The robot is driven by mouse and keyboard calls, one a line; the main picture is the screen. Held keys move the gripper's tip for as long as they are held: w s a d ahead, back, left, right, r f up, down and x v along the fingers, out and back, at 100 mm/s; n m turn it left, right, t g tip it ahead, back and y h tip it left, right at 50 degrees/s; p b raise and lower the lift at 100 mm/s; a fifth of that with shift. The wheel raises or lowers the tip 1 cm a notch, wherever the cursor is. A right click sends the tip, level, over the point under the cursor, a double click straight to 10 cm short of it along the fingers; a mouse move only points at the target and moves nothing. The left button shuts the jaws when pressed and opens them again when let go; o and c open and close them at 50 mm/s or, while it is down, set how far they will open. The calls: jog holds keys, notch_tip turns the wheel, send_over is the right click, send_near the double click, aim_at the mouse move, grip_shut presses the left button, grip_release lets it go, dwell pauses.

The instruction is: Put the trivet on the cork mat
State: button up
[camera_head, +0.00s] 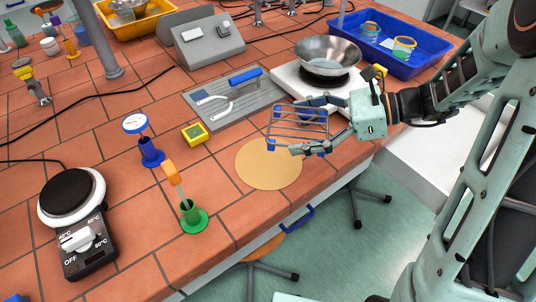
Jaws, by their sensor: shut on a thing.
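The trivet (298,127) is a metal wire rack with blue corner feet. My gripper (300,126) is shut on it, with one finger at its far side and one at its near side. The trivet appears to be above the bench, overlapping the upper right edge of the cork mat in the picture. The cork mat (262,168) is a round tan disc lying flat near the bench's front edge, and its visible top is bare. The exact height of the trivet over the bench cannot be told.
A white hotplate with a metal bowl (329,52) stands behind my gripper. A black-topped hotplate (73,196) is far left.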

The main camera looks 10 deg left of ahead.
send_over(269, 161)
notch_tip(269, 161, down, 7)
jog(key=shift+s+r+b, duration=0.1)
jog(key=shift+r+b, duration=0.1)
jog(key=shift+b, duration=0.2)
jog(key=shift+f, duration=1.5)
jog(key=shift+f+b, duration=0.2)
jog(key=shift+b, duration=0.1)
jog(key=o, duration=1)
